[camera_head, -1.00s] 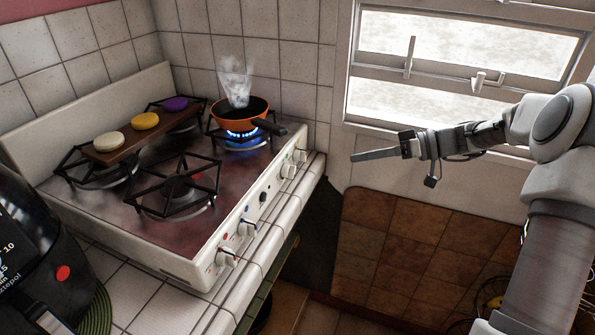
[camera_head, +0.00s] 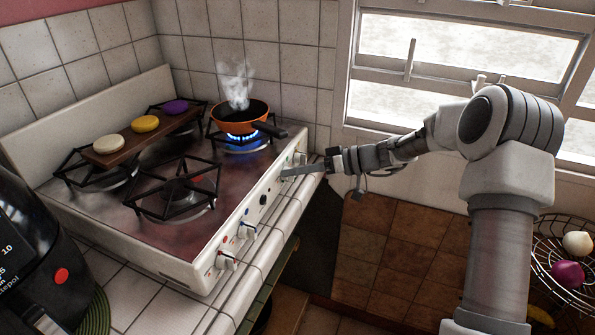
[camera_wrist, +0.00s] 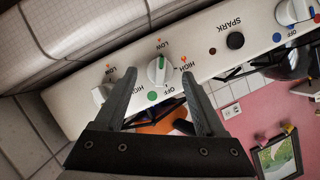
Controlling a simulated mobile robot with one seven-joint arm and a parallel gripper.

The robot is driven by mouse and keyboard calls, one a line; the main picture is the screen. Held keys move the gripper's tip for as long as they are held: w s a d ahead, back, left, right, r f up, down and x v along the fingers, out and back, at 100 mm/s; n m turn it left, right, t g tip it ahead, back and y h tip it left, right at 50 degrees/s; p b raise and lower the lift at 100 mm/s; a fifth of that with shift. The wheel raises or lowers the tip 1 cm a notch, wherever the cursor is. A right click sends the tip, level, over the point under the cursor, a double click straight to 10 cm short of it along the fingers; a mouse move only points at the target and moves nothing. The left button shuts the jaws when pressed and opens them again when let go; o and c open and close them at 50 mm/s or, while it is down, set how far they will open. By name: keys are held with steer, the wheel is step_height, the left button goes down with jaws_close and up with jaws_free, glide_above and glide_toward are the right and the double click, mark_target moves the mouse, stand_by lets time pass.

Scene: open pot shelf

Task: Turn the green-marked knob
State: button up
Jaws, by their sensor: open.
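The green-marked knob (camera_wrist: 157,72) is white with a green line on its upper side and a green dot on the panel below it, in the wrist view. The line points up, towards a LOW label. My gripper (camera_wrist: 160,76) is open, one finger on each side of the knob in that view, with visible gaps; I cannot tell how deep the tips reach. In the head view my gripper (camera_head: 285,173) is at the far part of the white control panel (camera_head: 228,232), and its fingers hide much of the knobs there.
A lit blue burner (camera_head: 240,137) heats a steaming orange pan (camera_head: 240,115). Beside the knob are another white knob (camera_wrist: 101,94), close to the left finger, and a black spark button (camera_wrist: 235,41). A wooden board (camera_head: 140,143) with coloured discs lies across the rear burners.

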jaws_close()
stand_by(0.4)
